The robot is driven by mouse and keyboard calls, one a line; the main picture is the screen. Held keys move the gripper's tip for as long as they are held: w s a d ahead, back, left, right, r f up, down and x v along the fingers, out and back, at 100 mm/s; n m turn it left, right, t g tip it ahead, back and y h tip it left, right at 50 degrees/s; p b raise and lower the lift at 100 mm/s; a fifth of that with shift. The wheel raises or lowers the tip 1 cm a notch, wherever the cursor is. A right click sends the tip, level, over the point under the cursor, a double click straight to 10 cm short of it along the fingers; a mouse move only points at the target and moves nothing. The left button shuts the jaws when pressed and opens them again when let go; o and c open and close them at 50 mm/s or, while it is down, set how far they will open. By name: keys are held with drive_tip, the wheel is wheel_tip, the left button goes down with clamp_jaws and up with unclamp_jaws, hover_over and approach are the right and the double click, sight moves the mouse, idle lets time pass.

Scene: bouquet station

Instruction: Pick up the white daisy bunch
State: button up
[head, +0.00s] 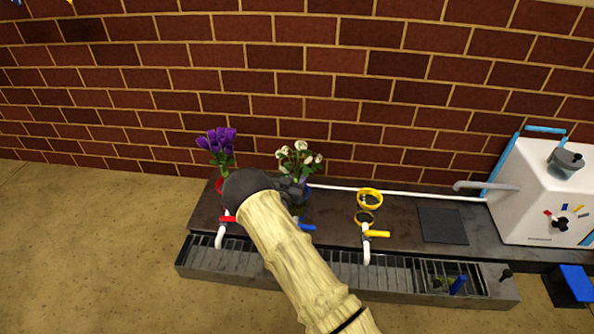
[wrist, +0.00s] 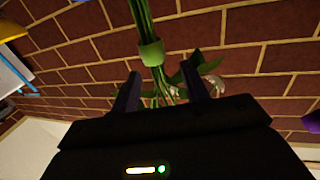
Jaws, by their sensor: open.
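The white daisy bunch (head: 298,158) stands upright at the back of the dark counter, its lower part hidden behind my gripper (head: 292,190). In the wrist view, its green stems with a pale green band (wrist: 151,53) run in line with the gap between my fingers (wrist: 162,88). White blooms and leaves show partly behind the right finger. My gripper is open, with one finger on each side of the stems; I cannot tell whether either touches them. A blue holder (head: 307,189) shows just beside the gripper, mostly hidden.
A purple flower bunch (head: 218,145) stands close on the left. A yellow ring holder (head: 369,198) is to the right, above a yellow-handled tap (head: 377,234). Red and blue tap handles sit near my arm. A white machine (head: 545,190) stands far right. A grated trough (head: 400,275) runs along the front.

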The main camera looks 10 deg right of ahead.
drive_tip(key=shift+w+d+r, duration=0.1)
drive_tip(key=shift+w+d, duration=0.25)
drive_tip(key=shift+w, duration=0.15)
clamp_jaws()
